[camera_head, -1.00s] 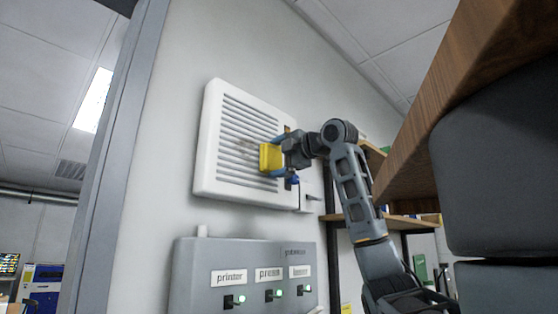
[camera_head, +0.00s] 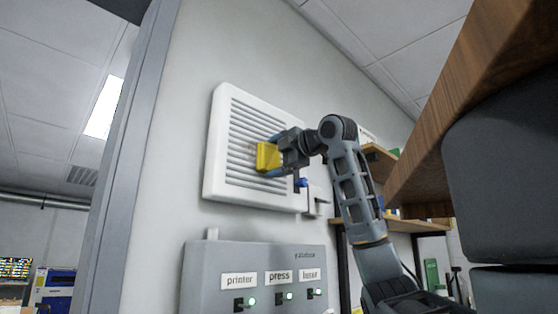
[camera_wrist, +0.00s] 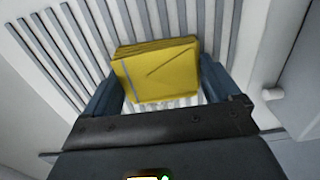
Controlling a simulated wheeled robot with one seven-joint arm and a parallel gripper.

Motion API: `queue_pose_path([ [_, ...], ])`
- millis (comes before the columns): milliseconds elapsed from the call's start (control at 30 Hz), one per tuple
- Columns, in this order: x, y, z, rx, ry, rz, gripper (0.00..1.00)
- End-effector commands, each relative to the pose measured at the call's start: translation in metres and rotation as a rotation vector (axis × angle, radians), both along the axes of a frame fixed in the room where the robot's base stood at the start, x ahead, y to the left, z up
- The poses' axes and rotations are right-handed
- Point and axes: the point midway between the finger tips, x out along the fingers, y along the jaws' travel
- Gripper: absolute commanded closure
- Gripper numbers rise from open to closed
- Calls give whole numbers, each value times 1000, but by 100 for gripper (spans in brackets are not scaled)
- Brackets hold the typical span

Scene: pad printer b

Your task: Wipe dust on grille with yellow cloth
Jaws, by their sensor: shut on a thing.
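The white slatted grille (camera_head: 235,150) is mounted on the wall, left of my arm. The folded yellow cloth (camera_head: 267,157) is in front of its slats, right of centre. My gripper (camera_head: 277,154) is shut on the cloth, which also shows between the two fingers in the wrist view (camera_wrist: 157,72). The cloth is at the slats, but I cannot tell whether it touches them. No clear dust shows on the visible slats. The part behind the cloth is hidden.
A grey panel (camera_head: 215,262) with labelled switches and green lights projects below the grille. Wooden shelves (camera_head: 405,224) stand to the right behind my arm. A wooden edge (camera_head: 490,95) overhangs at upper right. A door frame (camera_head: 125,160) is at left.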

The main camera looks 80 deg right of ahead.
Motion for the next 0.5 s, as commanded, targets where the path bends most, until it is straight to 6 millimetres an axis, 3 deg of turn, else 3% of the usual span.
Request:
queue_pose_path([
  [500,5,9,0,0,0,1,51],
])
